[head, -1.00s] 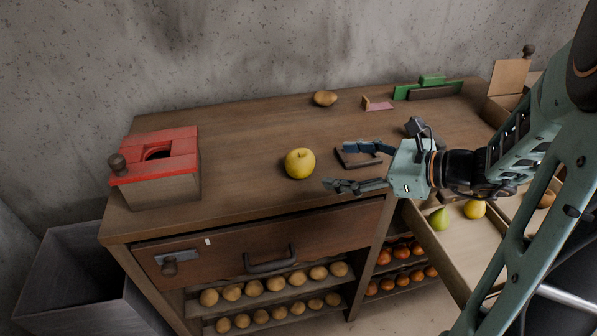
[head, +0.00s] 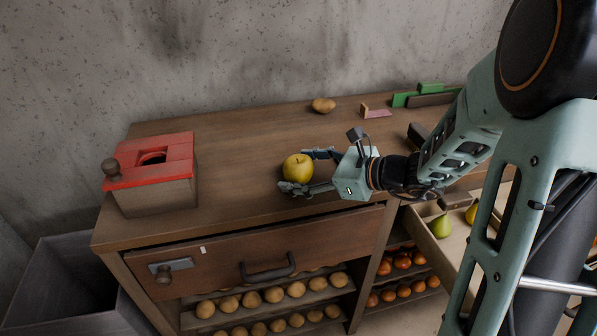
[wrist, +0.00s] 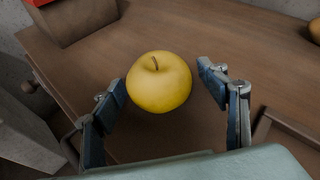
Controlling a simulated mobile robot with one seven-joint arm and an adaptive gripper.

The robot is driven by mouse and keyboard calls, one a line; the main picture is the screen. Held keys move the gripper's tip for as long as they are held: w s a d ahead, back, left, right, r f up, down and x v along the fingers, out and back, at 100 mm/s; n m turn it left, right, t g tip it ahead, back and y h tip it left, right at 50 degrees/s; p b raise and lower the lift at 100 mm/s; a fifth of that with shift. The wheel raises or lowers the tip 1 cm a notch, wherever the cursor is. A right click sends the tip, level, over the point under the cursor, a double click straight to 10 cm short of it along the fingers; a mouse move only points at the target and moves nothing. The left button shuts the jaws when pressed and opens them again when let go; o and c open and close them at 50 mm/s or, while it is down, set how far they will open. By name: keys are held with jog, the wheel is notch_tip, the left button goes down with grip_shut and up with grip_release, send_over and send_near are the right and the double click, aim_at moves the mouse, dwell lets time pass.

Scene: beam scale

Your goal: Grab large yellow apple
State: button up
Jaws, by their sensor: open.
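The large yellow apple (head: 298,168) stands on the wooden worktop, stem up, near the front edge. It also shows in the middle of the wrist view (wrist: 159,82). My gripper (head: 300,172) is open just to the right of the apple in the head view, with one finger behind it and one in front. In the wrist view (wrist: 162,92) the apple lies between the fingertips. The left fingertip is close to the apple, and a wider gap shows at the right fingertip. Whether a finger touches it I cannot tell.
A box with a red lid (head: 150,165) stands at the left of the worktop. A potato (head: 324,105) and a small pink-and-wood block (head: 375,112) lie towards the back. An open drawer with a green pear (head: 441,226) is at the right.

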jog(key=c, duration=1.3)
jog(key=shift+r, duration=0.15)
jog(key=shift+c, duration=0.2)
